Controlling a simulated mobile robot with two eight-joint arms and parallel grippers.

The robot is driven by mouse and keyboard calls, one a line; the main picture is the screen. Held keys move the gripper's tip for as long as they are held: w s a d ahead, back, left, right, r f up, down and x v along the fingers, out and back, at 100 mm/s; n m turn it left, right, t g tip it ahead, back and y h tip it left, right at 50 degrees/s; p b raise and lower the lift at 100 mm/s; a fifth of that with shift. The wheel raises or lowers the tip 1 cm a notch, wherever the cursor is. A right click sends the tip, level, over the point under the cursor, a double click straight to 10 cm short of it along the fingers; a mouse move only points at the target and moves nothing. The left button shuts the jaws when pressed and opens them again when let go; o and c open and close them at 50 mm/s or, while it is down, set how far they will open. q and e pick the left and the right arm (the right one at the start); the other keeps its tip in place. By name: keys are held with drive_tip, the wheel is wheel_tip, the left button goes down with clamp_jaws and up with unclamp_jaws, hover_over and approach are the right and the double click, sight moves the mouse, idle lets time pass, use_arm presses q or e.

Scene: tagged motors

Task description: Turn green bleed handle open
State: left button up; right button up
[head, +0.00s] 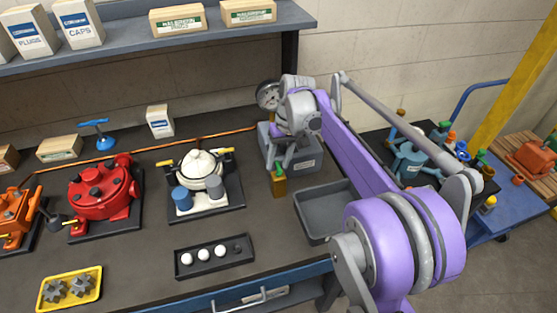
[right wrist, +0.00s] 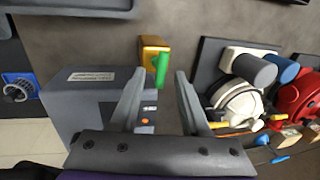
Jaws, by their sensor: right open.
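The green bleed handle (head: 279,170) sits on a small brass-coloured block (head: 279,187) at the front left corner of a grey box unit (head: 308,161). In the right wrist view the green handle (right wrist: 161,68) stands out from the side of the brass block (right wrist: 152,48). My right gripper (right wrist: 159,73) is open, its two fingers on either side of the handle in that picture. I cannot tell whether they touch it. In the head view the right gripper (head: 283,157) hangs just above the handle, partly hidden by its own wrist. My left gripper is not in view.
A gauge (head: 268,95) stands behind the box unit. A white motor (head: 200,172) and red motor (head: 100,195) stand left. A black tray (head: 214,257) holds white balls. A blue cart (head: 485,222) is at the right.

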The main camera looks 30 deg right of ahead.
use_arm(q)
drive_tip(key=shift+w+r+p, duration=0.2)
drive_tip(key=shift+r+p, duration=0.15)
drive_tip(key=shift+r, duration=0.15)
use_arm(e)
wheel_tip(320, 180, up, 11)
drive_tip(key=d, duration=0.2)
drive_tip(key=shift+s+f, duration=0.2)
drive_tip(key=shift+s, duration=0.05)
